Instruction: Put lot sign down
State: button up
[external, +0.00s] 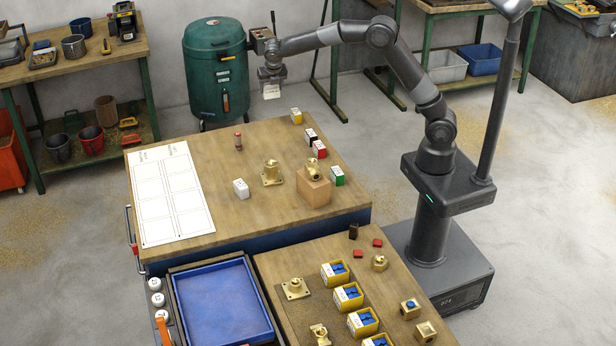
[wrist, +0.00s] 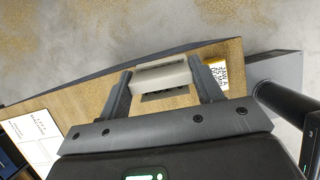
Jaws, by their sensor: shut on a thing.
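In the wrist view the sign (wrist: 162,74) lies crosswise between the two fingers of my gripper (wrist: 160,82), above the bench edge. Its writing is too small to read. Small signs with coloured faces stand on the bench: yellow (external: 296,116), black (external: 311,136), red (external: 319,149), green (external: 337,176). A white one (external: 240,188) stands nearer the front.
A white sheet with printed boxes (external: 172,195) lies at the bench's left. The bench's far middle is clear.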

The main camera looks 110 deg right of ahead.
jog(key=a+r, duration=0.1)
jog(key=a, duration=2.3)
jog(key=s+a, duration=0.6)
jog(key=a, duration=0.4)
jog(key=s+a, duration=0.6)
jog(key=a, duration=0.3)
jog(key=shift+n, duration=0.3)
jog(key=w+a+f, duration=0.1)
jog(key=a+f, duration=0.1)
jog(key=a, duration=0.1)
jog(key=w+a+f, duration=0.1)
jog(key=a+f, duration=0.2)
jog(key=a, duration=0.1)
jog(key=w+a+f, duration=0.1)
jog(key=a+f, duration=0.1)
jog(key=a, duration=0.2)
jog(key=shift+a+f, duration=0.15)
jog(key=shift+f, duration=0.2)
jog(key=shift+w+a+f, duration=0.1)
jog(key=shift+f, duration=1.95)
